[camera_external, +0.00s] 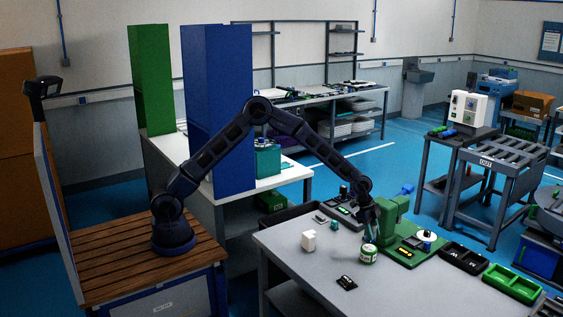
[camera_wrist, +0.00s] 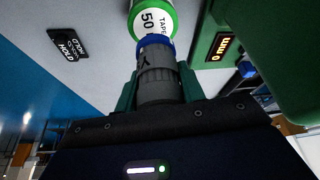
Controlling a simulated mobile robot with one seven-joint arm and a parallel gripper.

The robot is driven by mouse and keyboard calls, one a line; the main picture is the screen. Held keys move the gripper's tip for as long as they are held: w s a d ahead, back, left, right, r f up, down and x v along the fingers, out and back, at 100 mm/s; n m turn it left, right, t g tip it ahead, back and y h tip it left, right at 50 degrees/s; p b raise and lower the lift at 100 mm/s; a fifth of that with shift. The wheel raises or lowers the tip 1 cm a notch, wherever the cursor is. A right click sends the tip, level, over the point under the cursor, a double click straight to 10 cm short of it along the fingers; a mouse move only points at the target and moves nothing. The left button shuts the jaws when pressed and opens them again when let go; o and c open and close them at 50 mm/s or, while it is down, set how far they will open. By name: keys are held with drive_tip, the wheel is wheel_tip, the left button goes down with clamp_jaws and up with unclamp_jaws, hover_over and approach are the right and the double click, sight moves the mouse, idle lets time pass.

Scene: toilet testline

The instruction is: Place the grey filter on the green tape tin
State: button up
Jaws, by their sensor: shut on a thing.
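The grey filter (camera_wrist: 160,62), a ridged grey cylinder with a blue band at its far end, is between the green fingers of my gripper (camera_wrist: 158,90) in the wrist view. My gripper is shut on it. The green tape tin (camera_wrist: 152,16), white-labelled with "TAPE 50", is just beyond the blue end, partly cut off by the frame's top. In the external view my gripper (camera_external: 369,222) points down just above the tin (camera_external: 368,255) on the grey table. The filter's blue end overlaps the tin in the wrist picture; I cannot tell whether they touch.
A green machine (camera_external: 395,218) with a "0 mm" display stands close beside the tin. A black "HOLD" card (camera_external: 346,283) and a white block (camera_external: 308,241) lie on the grey table (camera_external: 300,265). A black tray (camera_external: 464,258) and a green tray (camera_external: 511,283) are to the right.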

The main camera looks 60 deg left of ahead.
drive_tip(key=shift+f, duration=2)
drive_tip(key=o, duration=1)
drive_tip(key=shift+f, duration=0.1)
drive_tip(key=w+v, duration=0.1)
drive_tip(key=v, duration=1.2)
drive_tip(key=s+a+r+n+t+y, duration=0.1)
drive_tip(key=s+a+r+n, duration=0.1)
drive_tip(key=s+a+r, duration=0.6)
drive_tip(key=s+a+r+n+t+y, duration=0.1)
drive_tip(key=s+a+r+n, duration=0.3)
drive_tip(key=a, duration=0.9)
drive_tip(key=s+a+r+n+t+y, duration=0.1)
drive_tip(key=s+a+r, duration=0.3)
drive_tip(key=a+r, duration=0.5)
drive_tip(key=s+a+n, duration=0.3)
drive_tip(key=s+a, duration=0.3)
drive_tip(key=s, duration=0.2)
drive_tip(key=s+a+f+n+y, duration=0.1)
drive_tip(key=s+a+n, duration=0.2)
drive_tip(key=s+a, duration=0.4)
drive_tip(key=s+a+n, duration=0.2)
drive_tip(key=s+a, duration=0.4)
drive_tip(key=s, duration=0.5)
drive_tip(key=shift+s+a+f+n+t+y, duration=0.15)
drive_tip(key=shift+a+f+n+t+y, duration=0.15)
drive_tip(key=shift+a+n+t, duration=0.1)
